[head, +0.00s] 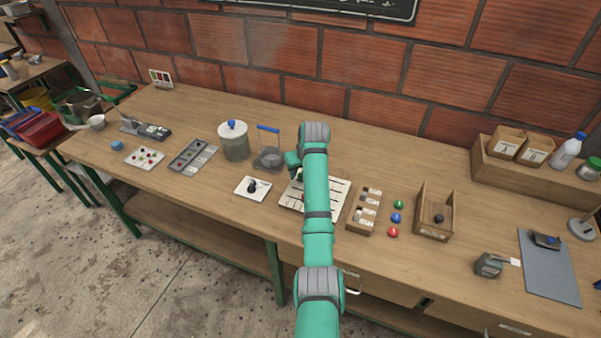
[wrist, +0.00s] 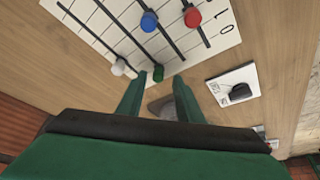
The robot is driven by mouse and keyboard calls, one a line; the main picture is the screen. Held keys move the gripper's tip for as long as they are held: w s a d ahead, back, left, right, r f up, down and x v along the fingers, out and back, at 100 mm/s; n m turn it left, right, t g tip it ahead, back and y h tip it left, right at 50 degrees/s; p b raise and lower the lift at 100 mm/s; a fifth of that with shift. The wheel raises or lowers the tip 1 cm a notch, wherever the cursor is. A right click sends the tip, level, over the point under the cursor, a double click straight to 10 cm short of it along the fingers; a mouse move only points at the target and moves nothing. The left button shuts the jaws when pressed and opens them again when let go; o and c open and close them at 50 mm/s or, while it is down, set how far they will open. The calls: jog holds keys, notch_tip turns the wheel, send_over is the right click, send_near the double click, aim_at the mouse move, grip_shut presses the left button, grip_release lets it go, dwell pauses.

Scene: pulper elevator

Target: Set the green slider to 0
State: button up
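The white slider board (head: 330,205) lies on the workbench, partly hidden behind my arm in the head view. In the wrist view, the board (wrist: 96,12) has several dark parallel tracks with coloured knobs: white (wrist: 119,66), blue (wrist: 149,21), red (wrist: 192,17) and green. The green knob (wrist: 158,73) is at the board's lower edge, close to one end of its track. Printed digits, including a 0 and a 1, show near the board's right edge. My gripper (wrist: 159,77) is open, with its fingertips on either side of the green knob; contact cannot be told.
A white card with a black knob (head: 252,188) lies left of the board. A grey container with a blue handle (head: 270,157) and a lidded jar (head: 235,142) stand behind it. A switch box (head: 365,210) and coloured buttons (head: 397,218) are to the right.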

jog(key=v, duration=1)
jog(key=shift+r, duration=0.4)
